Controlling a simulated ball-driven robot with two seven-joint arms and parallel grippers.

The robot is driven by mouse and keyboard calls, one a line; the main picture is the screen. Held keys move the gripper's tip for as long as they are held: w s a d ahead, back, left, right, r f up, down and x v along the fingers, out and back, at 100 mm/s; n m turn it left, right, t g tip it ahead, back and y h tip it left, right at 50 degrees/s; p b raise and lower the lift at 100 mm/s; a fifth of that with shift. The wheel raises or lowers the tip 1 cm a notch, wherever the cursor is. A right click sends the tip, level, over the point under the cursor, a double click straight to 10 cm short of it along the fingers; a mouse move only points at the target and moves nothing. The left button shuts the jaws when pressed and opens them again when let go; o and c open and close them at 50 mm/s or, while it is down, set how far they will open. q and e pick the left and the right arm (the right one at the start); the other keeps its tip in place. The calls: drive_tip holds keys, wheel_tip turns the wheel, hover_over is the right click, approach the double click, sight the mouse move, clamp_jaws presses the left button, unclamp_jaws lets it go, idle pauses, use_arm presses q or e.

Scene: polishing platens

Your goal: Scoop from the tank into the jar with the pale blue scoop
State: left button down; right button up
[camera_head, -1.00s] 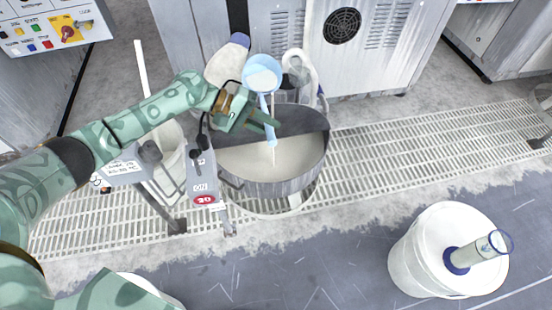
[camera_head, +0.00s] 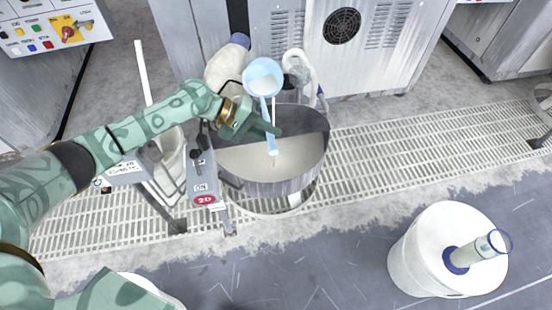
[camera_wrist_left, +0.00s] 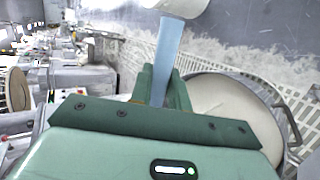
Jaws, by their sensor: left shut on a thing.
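The pale blue scoop (camera_head: 263,78) is held above the back of the tank, bowl up and away from me, with some pale stuff visible in the bowl. My left gripper (camera_head: 268,128) is shut on its handle; the handle also shows between the fingers in the left wrist view (camera_wrist_left: 167,62). The tank (camera_head: 290,187) is a round grey metal vessel with cream liquid in it and a dark half cover at the back. The jar (camera_head: 483,247) is a clear cylinder with a blue rim and blue foot, standing on a white drum at the right. My right gripper is not in view.
The white drum (camera_head: 412,262) stands on the dark floor at the right. A grey control box (camera_head: 203,180) with a red label is left of the tank. A white hose (camera_head: 303,68) and machine cabinets stand behind. The floor between tank and drum is clear.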

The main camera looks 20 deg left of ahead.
use_arm(q)
drive_tip(key=shift+f, duration=0.2)
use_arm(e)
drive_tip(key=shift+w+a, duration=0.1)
use_arm(q)
drive_tip(key=shift+f+m+t+y+p, duration=0.3)
drive_tip(key=shift+f+t+y, duration=0.1)
drive_tip(key=shift+f+y, duration=0.1)
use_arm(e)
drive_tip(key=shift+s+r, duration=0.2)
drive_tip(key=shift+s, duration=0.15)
use_arm(q)
drive_tip(key=shift+f, duration=0.15)
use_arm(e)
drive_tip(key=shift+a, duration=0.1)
use_arm(q)
drive_tip(key=shift+f, duration=0.35)
drive_tip(key=shift+f+y, duration=0.4)
drive_tip(key=shift+f, duration=0.15)
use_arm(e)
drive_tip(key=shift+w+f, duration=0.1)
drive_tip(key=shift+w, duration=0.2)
use_arm(q)
drive_tip(key=shift+f+m+t+y, duration=0.3)
drive_tip(key=shift+f+m, duration=0.1)
drive_tip(key=shift+f, duration=0.3)
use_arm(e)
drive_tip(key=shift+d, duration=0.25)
